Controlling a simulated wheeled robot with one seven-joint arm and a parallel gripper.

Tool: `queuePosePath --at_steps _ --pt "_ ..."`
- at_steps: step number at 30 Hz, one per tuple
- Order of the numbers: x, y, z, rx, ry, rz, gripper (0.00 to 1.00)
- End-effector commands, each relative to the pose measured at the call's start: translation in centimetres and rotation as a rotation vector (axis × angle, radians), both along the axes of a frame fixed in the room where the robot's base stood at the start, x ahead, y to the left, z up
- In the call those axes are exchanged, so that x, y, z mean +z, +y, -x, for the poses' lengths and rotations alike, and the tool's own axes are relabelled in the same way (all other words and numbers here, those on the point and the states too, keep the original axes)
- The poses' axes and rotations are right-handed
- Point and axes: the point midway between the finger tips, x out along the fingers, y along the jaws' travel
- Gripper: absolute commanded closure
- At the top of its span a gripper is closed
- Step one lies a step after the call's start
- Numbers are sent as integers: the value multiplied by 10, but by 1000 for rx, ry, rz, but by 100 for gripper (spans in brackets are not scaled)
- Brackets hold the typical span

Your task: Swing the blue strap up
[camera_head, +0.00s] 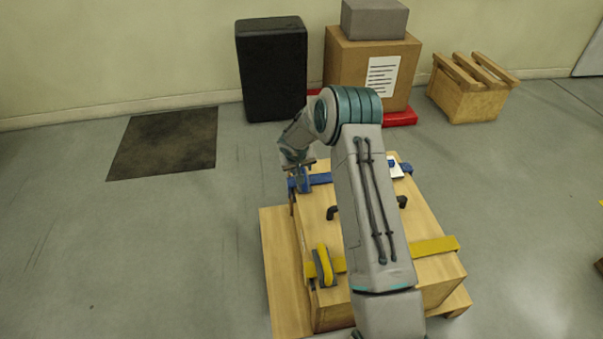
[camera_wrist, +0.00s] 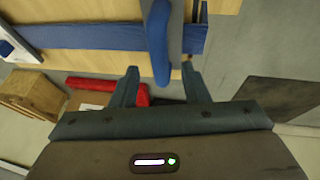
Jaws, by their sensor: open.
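A blue strap (camera_head: 320,179) lies across the far end of a wooden crate (camera_head: 315,232). It also shows as a wide blue band in the wrist view (camera_wrist: 85,37). A blue lever-like piece (camera_wrist: 158,40) crosses the band, with a grey piece beside it. My gripper (camera_head: 300,165) is at the crate's far left corner. In the wrist view my gripper (camera_wrist: 159,69) is open, and the rounded end of the blue piece appears between its fingertips. I cannot tell whether either finger touches it. My arm hides part of the crate top and strap.
A yellow strap (camera_head: 435,246) with a yellow lever (camera_head: 324,265) crosses the near end of the crate. Dark handles (camera_head: 333,212) stand on its top. A black case (camera_head: 272,70), a cardboard box (camera_head: 368,65) and a small wooden crate (camera_head: 470,92) stand behind.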

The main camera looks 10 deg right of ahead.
Motion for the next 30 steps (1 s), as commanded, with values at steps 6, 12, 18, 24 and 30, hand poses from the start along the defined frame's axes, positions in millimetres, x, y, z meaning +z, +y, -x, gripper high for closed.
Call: queuePosePath --at_steps 6,12,18,24,30 --pt "-21 -5 -9 -1 0 0 59" --pt "-25 -5 -11 -1 0 0 59" --pt "-25 -5 -11 -1 0 0 67" --pt "-25 -5 -10 -1 0 0 100" --pt "-20 -6 -10 -2 1 -7 100"
